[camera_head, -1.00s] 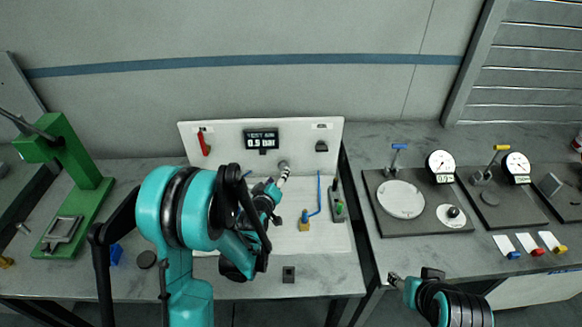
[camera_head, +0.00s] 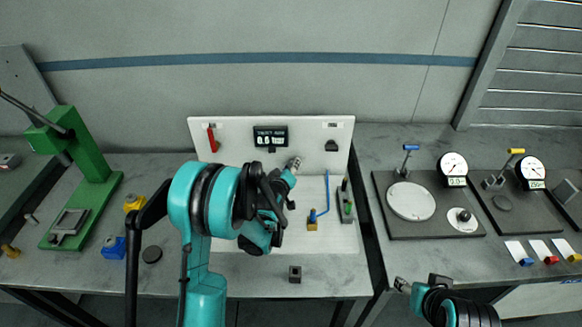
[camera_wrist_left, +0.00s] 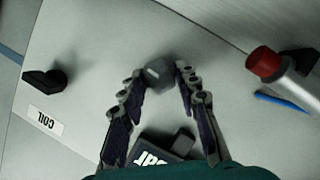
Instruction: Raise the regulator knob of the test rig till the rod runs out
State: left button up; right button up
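The test rig is a white panel (camera_head: 230,135) with a white base on the left bench. A small dark display (camera_head: 270,136) sits on its upright face; its digits are hard to read. My left gripper (camera_head: 297,163) reaches the panel just below the display. In the left wrist view, its fingers (camera_wrist_left: 162,78) lie on either side of the dark grey regulator knob (camera_wrist_left: 160,72) and appear shut on it. The gripper hides the knob in the head view. My right gripper (camera_head: 402,284) hangs in front of the bench, away from the rig; its fingers are too small to judge. I cannot identify the rod surely.
A red part (camera_head: 212,140) and a black hook (camera_head: 331,146) are on the panel. A green press (camera_head: 85,150) is at left, gauge plates (camera_head: 430,225) at right.

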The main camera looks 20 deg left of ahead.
pick_arm(q)
jog(key=shift+c, duration=1.3)
jog(key=shift+d+m+g+y, duration=0.1)
jog(key=shift+m+g+y, duration=0.35)
jog(key=shift+m, duration=0.75)
jog(key=o, duration=1.2)
jog(key=shift+c, duration=0.2)
jog(key=shift+r, duration=0.1)
jog(key=v, duration=1.2)
jog(key=shift+d, duration=0.15)
